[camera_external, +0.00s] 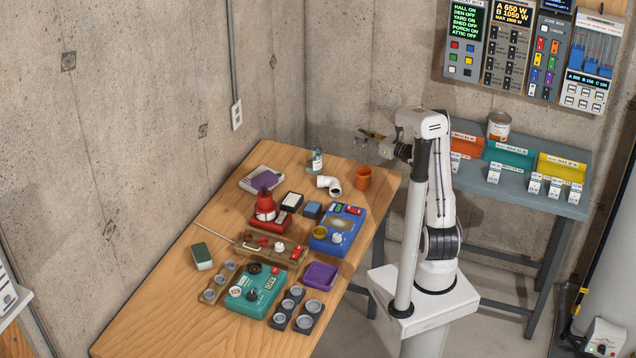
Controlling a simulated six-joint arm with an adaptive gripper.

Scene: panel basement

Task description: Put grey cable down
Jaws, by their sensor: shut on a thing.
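My gripper (369,136) is raised beyond the far right corner of the wooden table, pointing left. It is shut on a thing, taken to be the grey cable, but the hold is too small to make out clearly. No full run of cable can be traced from the fingers. A thin grey line (214,232) lies across the left of the wooden table (165,300), ending near a brown board; I cannot tell whether it is a cable or a rod.
The table holds a red device (267,212), blue device (338,228), teal device (257,290), white pipe elbow (329,186), orange cup (363,178) and bottle (316,160). Its front left is clear. A grey bench (515,195) with coloured trays stands right, below wall panels (520,50).

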